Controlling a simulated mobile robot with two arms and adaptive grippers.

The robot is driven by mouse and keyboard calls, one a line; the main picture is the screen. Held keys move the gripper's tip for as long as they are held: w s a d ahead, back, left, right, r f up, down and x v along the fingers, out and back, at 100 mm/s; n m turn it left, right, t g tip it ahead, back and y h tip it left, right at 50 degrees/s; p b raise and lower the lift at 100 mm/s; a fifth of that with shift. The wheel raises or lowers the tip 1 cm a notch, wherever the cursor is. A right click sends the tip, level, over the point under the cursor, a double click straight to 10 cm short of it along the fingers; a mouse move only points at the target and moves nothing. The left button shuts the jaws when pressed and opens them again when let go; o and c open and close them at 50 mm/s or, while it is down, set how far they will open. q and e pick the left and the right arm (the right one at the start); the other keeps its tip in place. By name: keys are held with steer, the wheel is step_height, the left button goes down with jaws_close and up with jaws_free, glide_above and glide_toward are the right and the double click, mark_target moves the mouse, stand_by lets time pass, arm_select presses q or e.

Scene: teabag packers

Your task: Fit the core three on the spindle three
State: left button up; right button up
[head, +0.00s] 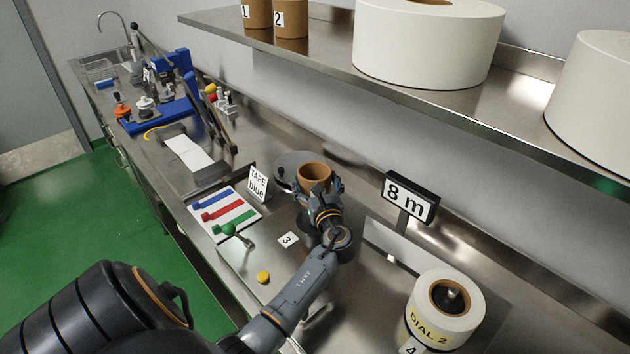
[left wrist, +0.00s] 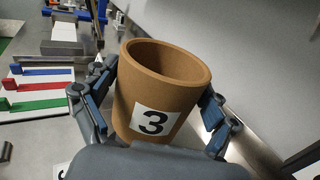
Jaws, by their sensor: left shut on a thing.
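Core three is a brown cardboard tube (head: 314,173) with an open top. In the left wrist view the core (left wrist: 136,90) bears a white label "3" and tilts slightly. My left gripper (head: 318,193) is shut on it, one finger on each side. It holds the core over the counter, in front of a round grey plate (head: 286,160). A card marked "3" (head: 288,239) lies on the counter to the lower left of my gripper. Spindle three cannot be made out; my gripper and the core cover part of that area. My right gripper is not in view.
A "TAPE blue" sign (head: 258,183) and a board with blue, red and green bars (head: 222,211) stand left. An "8 m" sign (head: 409,197) and a large roll (head: 445,304) stand right. A shelf (head: 330,45) with rolls and cores hangs above.

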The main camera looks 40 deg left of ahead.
arm_select(q)
steer(key=shift+f+b, duration=1.3)
steer(key=shift+f, duration=0.55)
steer(key=shift+s+f, duration=0.1)
steer(key=shift+f, duration=0.1)
